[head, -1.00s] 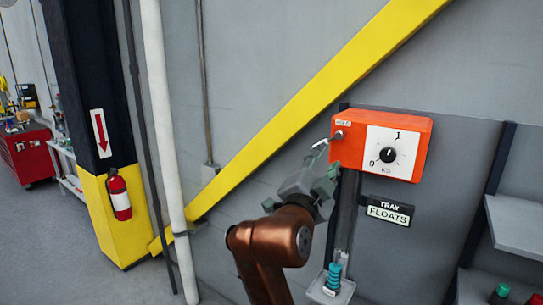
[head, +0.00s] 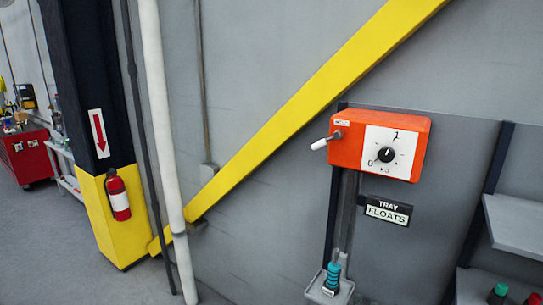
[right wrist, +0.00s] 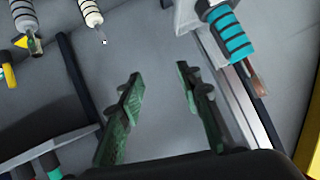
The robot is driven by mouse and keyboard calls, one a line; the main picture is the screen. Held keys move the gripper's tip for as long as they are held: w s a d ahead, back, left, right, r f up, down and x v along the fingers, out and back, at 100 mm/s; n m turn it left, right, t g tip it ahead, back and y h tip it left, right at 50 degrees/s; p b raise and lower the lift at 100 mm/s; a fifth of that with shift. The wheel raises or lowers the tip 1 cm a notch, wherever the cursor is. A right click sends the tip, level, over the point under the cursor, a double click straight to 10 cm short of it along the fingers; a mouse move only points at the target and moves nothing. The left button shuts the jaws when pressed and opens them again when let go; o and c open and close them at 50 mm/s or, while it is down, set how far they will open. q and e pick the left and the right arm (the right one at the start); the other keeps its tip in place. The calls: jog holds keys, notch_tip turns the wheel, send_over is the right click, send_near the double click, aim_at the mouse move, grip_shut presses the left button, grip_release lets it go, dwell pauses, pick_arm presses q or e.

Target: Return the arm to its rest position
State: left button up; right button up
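My right gripper (right wrist: 158,88) shows only in the right wrist view. Its two green fingers are apart, with nothing between them. No arm or gripper of mine is in the head view, and my left gripper is in neither view. An orange box (head: 349,155) is on the wall in the head view, with a white dial plate (head: 401,143) marked 0 and 1. Its dark knob (head: 386,155) sits in the middle of the plate. A white-handled lever (head: 320,144) sticks out to the left of the box.
A teal ringed object (head: 332,277) stands on a small ledge (head: 343,296) below the box. A teal striped object (right wrist: 232,36) is right of my gripper in the wrist view; a white striped one (right wrist: 91,12) is upper left. A grey shelf (head: 517,225) is at right.

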jog(key=s+d+f+n+g+y, duration=0.1)
jog(key=s+d+f+n+g, duration=0.15)
jog(key=s+f, duration=0.65)
jog(key=s+d+f+n+g+y, duration=0.1)
jog(key=s+d+f+g, duration=0.15)
jog(key=s+f, duration=0.6)
jog(key=s+f+n+g+y, duration=0.1)
jog(key=s+f+n, duration=0.1)
jog(key=s+f, duration=0.6)
jog(key=s+f+n+g+y, duration=0.1)
jog(key=s+f+n+g, duration=0.15)
jog(key=s, duration=0.95)
notch_tip(320, 180, down, 37)
jog(key=s+a+b, duration=0.1)
jog(key=s+b, duration=0.1)
jog(key=b, duration=0.5)
jog(key=s+f+g+b, duration=0.1)
jog(key=s+f+b, duration=0.2)
jog(key=s+f, duration=0.7)
jog(key=s+f+g+b, duration=0.1)
jog(key=s+f+b, duration=0.2)
jog(key=s+f, duration=0.6)
notch_tip(320, 180, down, 6)
jog(key=shift+s+n, duration=0.35)
jog(key=shift+n, duration=0.05)
jog(key=shift+o, duration=0.5)
